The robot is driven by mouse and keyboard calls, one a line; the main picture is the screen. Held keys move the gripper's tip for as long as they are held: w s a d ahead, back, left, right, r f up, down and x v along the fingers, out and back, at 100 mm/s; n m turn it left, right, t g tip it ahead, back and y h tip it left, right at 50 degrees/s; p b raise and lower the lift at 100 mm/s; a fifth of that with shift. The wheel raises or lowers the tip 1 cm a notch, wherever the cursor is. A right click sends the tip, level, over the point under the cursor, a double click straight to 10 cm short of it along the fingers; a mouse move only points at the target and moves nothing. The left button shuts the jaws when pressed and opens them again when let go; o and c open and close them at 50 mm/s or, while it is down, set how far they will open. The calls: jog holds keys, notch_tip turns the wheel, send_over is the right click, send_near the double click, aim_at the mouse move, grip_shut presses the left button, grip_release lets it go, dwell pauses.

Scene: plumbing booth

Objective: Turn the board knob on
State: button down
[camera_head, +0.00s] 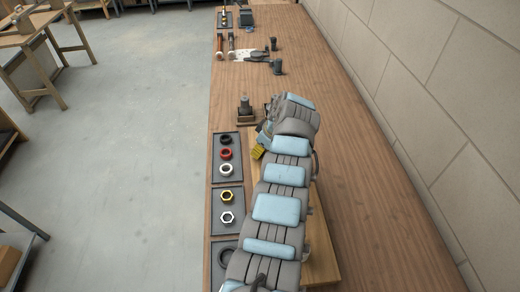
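A wooden board (322,258) lies on the bench, largely covered by my arm. I cannot make out a knob on it. My arm reaches up the picture over the board and bends down to the left at its far end. My gripper (260,150) is mostly hidden there, low near the board's far left edge. A small yellow part shows at that spot, and I cannot tell whether it belongs to my gripper or to something on the board. Whether the gripper is open or touching anything is not visible.
Dark trays (239,171) with black, red, white and brass rings line the bench's left edge. A dark fitting in a wooden holder (246,121) stands just beyond my gripper. Tools (231,43) lie farther back. The wooden bench (360,190) is clear on the right, up to a block wall (440,100).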

jog(key=shift+f+m+p, duration=0.1)
jog(key=shift+m+p, duration=0.2)
jog(key=shift+p, duration=0.3)
jog(key=m+p, duration=0.2)
jog(key=p, duration=0.1)
jog(key=m+t+h+p, duration=0.1)
jog(key=m+p, duration=0.1)
jog(key=p, duration=0.1)
jog(key=shift+s+r, duration=0.1)
jog(key=shift+r, duration=0.1)
jog(key=m+h+p, duration=0.2)
jog(key=m+p, duration=0.2)
jog(key=shift+t, duration=0.4)
jog(key=m, duration=0.1)
jog(key=m+h+p, duration=0.1)
jog(key=m, duration=0.3)
jog(key=shift+f+h, duration=0.25)
jog(key=shift+h, duration=0.05)
jog(key=shift+f+m+h+b, duration=0.1)
jog(key=shift+m+h+b, duration=0.3)
jog(key=shift+m, duration=0.7)
jog(key=shift+m+g+h+b, duration=0.35)
jog(key=shift+m+b, duration=0.35)
jog(key=shift+m, duration=0.3)
